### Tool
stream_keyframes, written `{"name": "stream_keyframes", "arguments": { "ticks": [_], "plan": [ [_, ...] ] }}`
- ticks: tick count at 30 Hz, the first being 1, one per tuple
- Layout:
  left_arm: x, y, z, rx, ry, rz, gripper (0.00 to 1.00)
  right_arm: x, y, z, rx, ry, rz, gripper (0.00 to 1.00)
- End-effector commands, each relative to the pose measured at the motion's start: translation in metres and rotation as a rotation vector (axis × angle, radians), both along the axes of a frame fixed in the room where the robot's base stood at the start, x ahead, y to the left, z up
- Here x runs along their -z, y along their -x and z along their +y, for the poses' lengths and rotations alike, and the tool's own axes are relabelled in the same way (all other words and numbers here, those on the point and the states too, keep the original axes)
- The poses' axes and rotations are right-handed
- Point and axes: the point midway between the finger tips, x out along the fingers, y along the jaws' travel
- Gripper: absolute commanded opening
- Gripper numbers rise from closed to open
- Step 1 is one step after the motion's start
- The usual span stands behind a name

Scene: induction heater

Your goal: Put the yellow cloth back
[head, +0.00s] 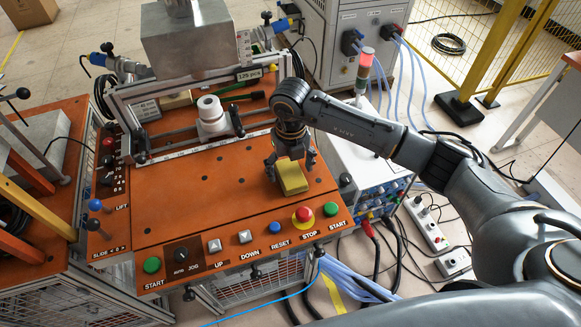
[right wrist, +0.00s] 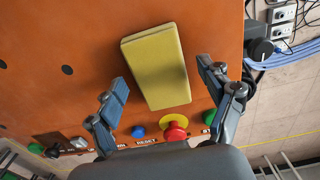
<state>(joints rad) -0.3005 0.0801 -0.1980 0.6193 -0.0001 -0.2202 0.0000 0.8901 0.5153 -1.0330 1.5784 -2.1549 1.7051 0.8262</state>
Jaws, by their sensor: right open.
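The yellow cloth (head: 293,178) is a folded, block-like pad lying on the orange worktop (head: 205,190), near its right side and behind the red stop button. It also shows in the right wrist view (right wrist: 157,66), slightly tilted in the picture. My right gripper (head: 290,166) is right at the cloth in the head view. In the right wrist view my right gripper (right wrist: 165,85) is open, with one finger on each side of the cloth and a gap showing at both sides. My left gripper is not in view.
A row of buttons lines the worktop's front edge, with the red stop button (head: 303,214) close to the cloth. A white cylindrical part (head: 211,115) stands in the fixture behind. A signal lamp (head: 364,68) rises at the right. The worktop's left middle is clear.

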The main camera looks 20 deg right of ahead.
Motion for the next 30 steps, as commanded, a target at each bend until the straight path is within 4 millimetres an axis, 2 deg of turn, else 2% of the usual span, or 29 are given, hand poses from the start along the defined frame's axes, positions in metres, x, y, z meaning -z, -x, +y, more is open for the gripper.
{"name": "stream_keyframes", "arguments": {
  "ticks": [4, 8, 15, 21, 25, 30],
  "plan": [
    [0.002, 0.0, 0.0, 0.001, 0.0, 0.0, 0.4, -0.005, -0.001, 0.0, 0.0, -0.001, -0.002, 0.8],
    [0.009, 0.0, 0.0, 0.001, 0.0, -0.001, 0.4, -0.021, -0.001, 0.0, -0.001, -0.001, -0.006, 0.8],
    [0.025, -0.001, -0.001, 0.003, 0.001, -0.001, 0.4, -0.073, -0.001, 0.0, -0.001, 0.0, -0.007, 0.8],
    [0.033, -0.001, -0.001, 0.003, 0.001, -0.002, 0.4, -0.107, -0.001, 0.0, 0.0, 0.0, -0.004, 0.8],
    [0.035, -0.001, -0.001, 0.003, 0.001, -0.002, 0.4, -0.118, 0.0, 0.0, 0.0, 0.0, -0.002, 0.8],
    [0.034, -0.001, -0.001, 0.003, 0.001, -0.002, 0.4, -0.121, 0.0, 0.0, 0.0, 0.0, 0.0, 0.8]
  ]
}}
